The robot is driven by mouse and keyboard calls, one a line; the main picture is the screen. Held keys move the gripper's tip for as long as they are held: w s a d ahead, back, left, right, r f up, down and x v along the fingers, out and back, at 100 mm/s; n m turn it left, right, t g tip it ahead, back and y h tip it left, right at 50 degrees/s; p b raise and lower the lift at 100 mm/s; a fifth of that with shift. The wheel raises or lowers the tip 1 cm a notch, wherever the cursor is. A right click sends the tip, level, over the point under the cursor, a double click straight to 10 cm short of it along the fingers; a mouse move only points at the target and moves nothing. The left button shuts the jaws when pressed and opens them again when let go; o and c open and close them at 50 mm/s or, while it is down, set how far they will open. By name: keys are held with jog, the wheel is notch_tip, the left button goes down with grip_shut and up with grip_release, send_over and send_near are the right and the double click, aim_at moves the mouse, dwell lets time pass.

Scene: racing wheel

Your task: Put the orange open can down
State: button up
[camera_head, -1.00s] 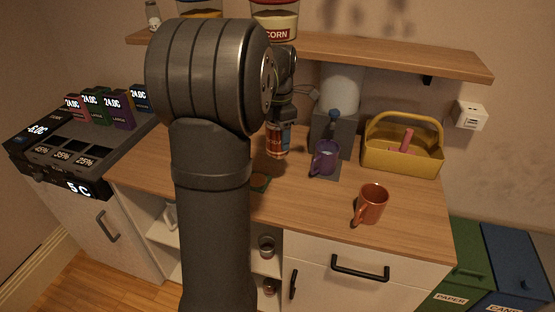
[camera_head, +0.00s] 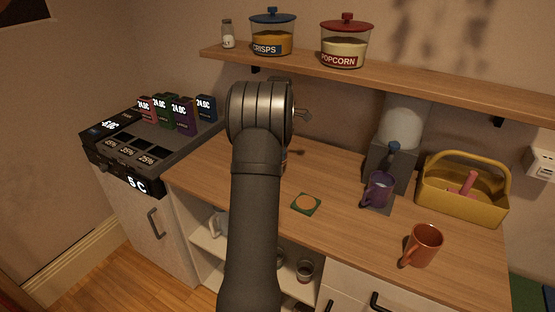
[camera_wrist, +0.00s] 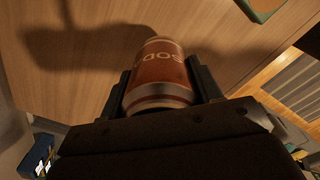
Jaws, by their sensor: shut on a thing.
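The orange can (camera_wrist: 158,68), with letters reading "SOD" on its side, is between the two dark fingers of my gripper (camera_wrist: 163,84) in the wrist view. The fingers are shut on its sides. The wooden countertop (camera_wrist: 100,75) shows beyond the can, with dark shadows on it. I cannot tell whether the can touches the counter. In the head view my arm hides the gripper and nearly all of the can. The counter (camera_head: 335,180) also shows there.
A green-edged coaster (camera_head: 306,203) lies on the counter right of my arm. A purple mug (camera_head: 378,190) stands at the grey dispenser (camera_head: 392,165). An orange mug (camera_head: 424,246) and yellow basket (camera_head: 460,201) are farther right. A shelf (camera_head: 400,78) with jars runs above.

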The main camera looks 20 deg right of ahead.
jog(key=shift+w+a+f, duration=0.5)
jog(key=shift+w+a, duration=0.1)
jog(key=shift+w, duration=0.05)
jog(key=shift+f, duration=2.05)
jog(key=shift+f, duration=0.15)
jog(key=o, duration=0.9)
jog(key=shift+o, duration=0.2)
notch_tip(320, 180, up, 12)
jog(key=shift+r, duration=0.2)
